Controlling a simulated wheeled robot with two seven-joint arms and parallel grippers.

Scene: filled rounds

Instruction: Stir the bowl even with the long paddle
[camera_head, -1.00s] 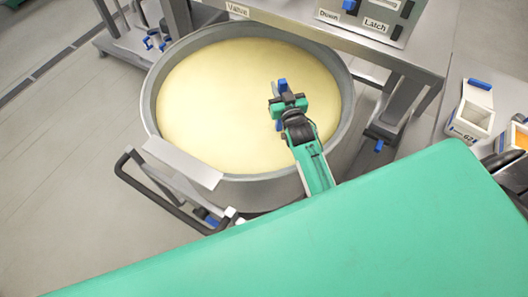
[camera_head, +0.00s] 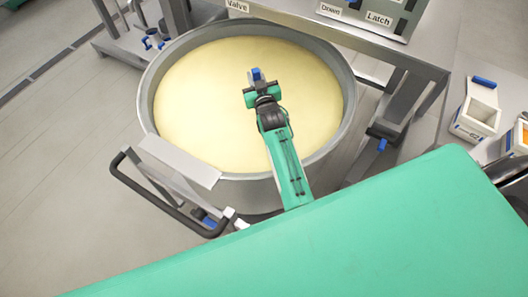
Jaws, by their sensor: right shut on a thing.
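The bowl (camera_head: 345,85) is a large round grey metal vessel. It is filled with a smooth pale yellow mass (camera_head: 200,100). My right gripper (camera_head: 255,84) is over the middle of the bowl, its arm reaching in from the front. It is shut on a blue piece (camera_head: 256,74), which I take to be the grip of the long paddle. The rest of the paddle is hidden by the gripper or by the yellow mass. My left gripper is not in view.
A black handle bar (camera_head: 150,205) and a flat metal plate (camera_head: 180,161) stick out at the bowl's front left. A metal frame with labelled panels (camera_head: 365,15) stands behind. White boxes (camera_head: 478,110) stand at the right. Open floor (camera_head: 60,170) lies to the left.

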